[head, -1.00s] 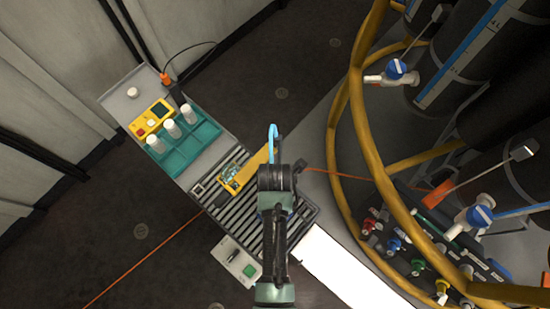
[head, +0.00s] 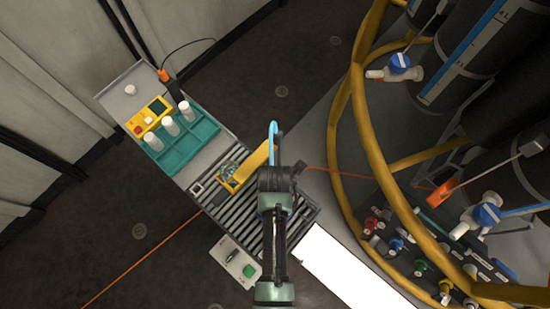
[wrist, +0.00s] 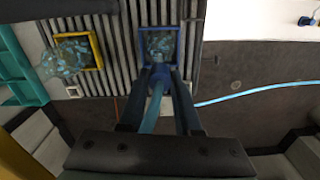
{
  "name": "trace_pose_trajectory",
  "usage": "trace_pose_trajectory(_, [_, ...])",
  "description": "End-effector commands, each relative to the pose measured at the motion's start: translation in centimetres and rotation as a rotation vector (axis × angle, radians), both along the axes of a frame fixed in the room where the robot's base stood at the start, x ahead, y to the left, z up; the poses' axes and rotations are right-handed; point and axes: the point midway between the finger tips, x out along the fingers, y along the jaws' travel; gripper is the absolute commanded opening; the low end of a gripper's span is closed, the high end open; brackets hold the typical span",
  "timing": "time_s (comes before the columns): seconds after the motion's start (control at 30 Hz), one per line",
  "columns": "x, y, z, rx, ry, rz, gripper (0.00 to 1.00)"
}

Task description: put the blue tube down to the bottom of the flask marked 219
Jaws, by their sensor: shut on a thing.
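The light blue tube (wrist: 153,108) is held between the two fingers of my gripper (wrist: 166,78) in the wrist view. The fingertips are at the near edge of a blue square holder (wrist: 143,48) with a glass flask (wrist: 160,42) in it. The tube's tip is hard to make out against the glass, so I cannot tell how deep it is. A second flask (wrist: 62,58) leans in a yellow holder (wrist: 99,50) to the left. No number is readable on either flask. In the head view the tube (head: 272,140) arcs above my wrist, which hides the fingers and the blue holder.
The holders stand on a slatted grey bench (head: 215,207). A teal rack (head: 185,150) with white-capped vials is at its upper left. Yellow rails (head: 340,150) and dark cylinders (head: 475,60) with valves stand close on the right. An orange cable crosses the floor.

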Motion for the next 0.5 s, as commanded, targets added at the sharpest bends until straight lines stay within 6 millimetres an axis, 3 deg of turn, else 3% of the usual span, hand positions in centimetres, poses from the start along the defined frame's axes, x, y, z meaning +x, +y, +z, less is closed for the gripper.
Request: trace_pose_trajectory(0.5, [0.03, 0.00, -1.11, 0.000, -0.001, 0.000, 0.00])
